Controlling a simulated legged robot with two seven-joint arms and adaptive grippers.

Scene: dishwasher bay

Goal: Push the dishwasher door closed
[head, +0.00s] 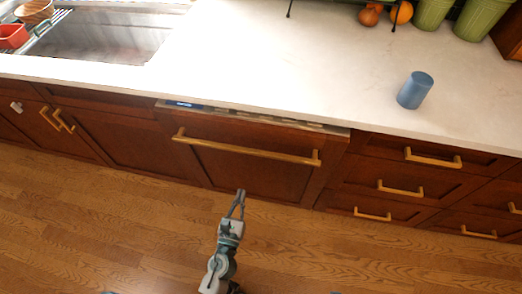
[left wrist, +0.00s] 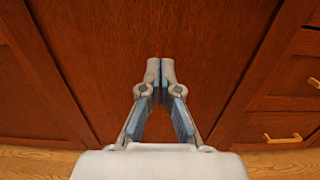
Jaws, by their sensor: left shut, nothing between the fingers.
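The dishwasher door (head: 245,171) is a dark red-brown wood panel with a long brass bar handle (head: 245,149), below the counter in the head view. It stands upright or nearly so. Its top edge, with a small lit display (head: 184,104), shows just in front of the counter edge; I cannot tell whether it is fully shut. My left gripper (head: 240,192) is shut and empty, in front of the door's lower part. In the left wrist view the door panel (left wrist: 160,30) fills the middle, with the fingertips (left wrist: 160,64) pointing at it; I cannot tell whether they touch. My right gripper is not in view.
Drawers (head: 400,185) with brass handles stand right of the door, cabinets (head: 120,145) left. The pale counter (head: 270,70) above carries a blue cup (head: 415,90); a sink (head: 105,38) is at upper left. The wooden floor (head: 110,220) in front is clear.

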